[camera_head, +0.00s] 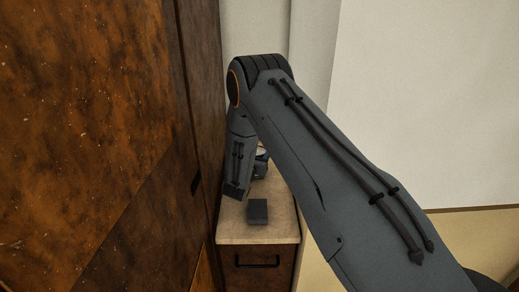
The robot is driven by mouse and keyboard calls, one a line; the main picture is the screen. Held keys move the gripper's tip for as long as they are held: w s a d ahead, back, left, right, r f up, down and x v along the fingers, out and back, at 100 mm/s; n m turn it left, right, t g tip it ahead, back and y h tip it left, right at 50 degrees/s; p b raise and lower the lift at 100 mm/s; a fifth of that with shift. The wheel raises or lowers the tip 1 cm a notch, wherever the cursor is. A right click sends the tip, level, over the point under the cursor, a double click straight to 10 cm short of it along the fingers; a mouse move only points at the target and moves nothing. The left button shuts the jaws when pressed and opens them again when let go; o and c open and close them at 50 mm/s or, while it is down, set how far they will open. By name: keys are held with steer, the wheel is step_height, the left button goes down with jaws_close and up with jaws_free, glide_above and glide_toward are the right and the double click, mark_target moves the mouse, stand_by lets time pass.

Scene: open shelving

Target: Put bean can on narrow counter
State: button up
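The narrow counter (283,228) has a pale beige top and a wooden drawer front, and stands against the wall beside the tall wooden cabinet. My arm reaches over it from the right and bends down above its top. The end of my arm is mostly hidden behind its own links. A small dark part with a pale rounded edge (262,154) shows behind the forearm; I cannot tell whether it is my gripper or a can. I cannot make out the bean can with certainty, nor my gripper's fingers.
A dark grey block (257,211) is seen over the front part of the counter top. The tall brown cabinet (90,120) closes off the left side, close to my arm. A black handle (257,262) is on the drawer front. A pale wall (430,100) stands behind.

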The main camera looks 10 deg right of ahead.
steer(key=shift+f, duration=0.3)
steer(key=shift+f, duration=0.15)
steer(key=o, duration=1.6)
steer(key=b+v, duration=0.3)
steer(key=v, duration=0.9)
